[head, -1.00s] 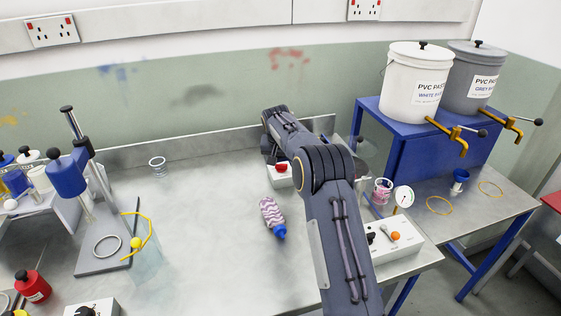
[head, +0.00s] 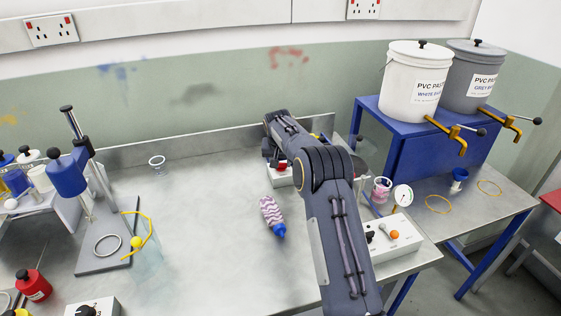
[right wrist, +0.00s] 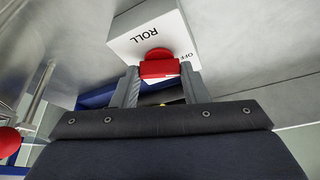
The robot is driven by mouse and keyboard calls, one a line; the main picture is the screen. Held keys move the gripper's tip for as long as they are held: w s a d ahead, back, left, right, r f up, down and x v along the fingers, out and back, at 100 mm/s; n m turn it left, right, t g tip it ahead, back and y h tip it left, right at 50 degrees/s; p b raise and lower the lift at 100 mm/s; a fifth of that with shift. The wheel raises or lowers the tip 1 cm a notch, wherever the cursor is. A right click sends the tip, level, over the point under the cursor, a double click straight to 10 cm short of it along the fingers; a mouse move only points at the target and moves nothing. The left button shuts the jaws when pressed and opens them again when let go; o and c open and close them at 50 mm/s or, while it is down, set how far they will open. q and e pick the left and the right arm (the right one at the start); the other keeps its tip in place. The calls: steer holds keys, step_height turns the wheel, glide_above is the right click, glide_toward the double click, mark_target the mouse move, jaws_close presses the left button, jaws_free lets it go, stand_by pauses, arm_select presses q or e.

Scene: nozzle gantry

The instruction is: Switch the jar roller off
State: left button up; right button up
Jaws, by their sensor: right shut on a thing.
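The white switch box (head: 279,181) stands on the metal bench behind the purple-and-white bottle, partly hidden by my right arm. Its red switch (head: 282,167) shows at the top, close to my right gripper (head: 273,160). In the right wrist view the box (right wrist: 145,32) carries the words ROLL and OFF. The red switch (right wrist: 158,67) sits between the two fingertips of my right gripper (right wrist: 158,74), which is shut on it. The jar roller cannot be made out clearly; my arm covers much of that area. My left gripper is not in view.
A patterned bottle (head: 271,214) lies on the bench left of my right forearm. A white control box (head: 395,240) stands right of the arm, near a dial gauge (head: 403,194). A clamp stand (head: 92,160) is at the left. The bench between is mostly clear.

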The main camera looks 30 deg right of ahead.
steer(key=n, duration=0.2)
steer(key=n+y+p, duration=0.1)
steer(key=n, duration=0.1)
steer(key=shift+d+n+t+y, duration=0.1)
steer(key=shift+n+t+y, duration=0.2)
steer(key=shift+t, duration=0.1)
steer(key=o, duration=1)
steer(key=shift+b+v, duration=0.65)
steer(key=shift+v, duration=3.25)
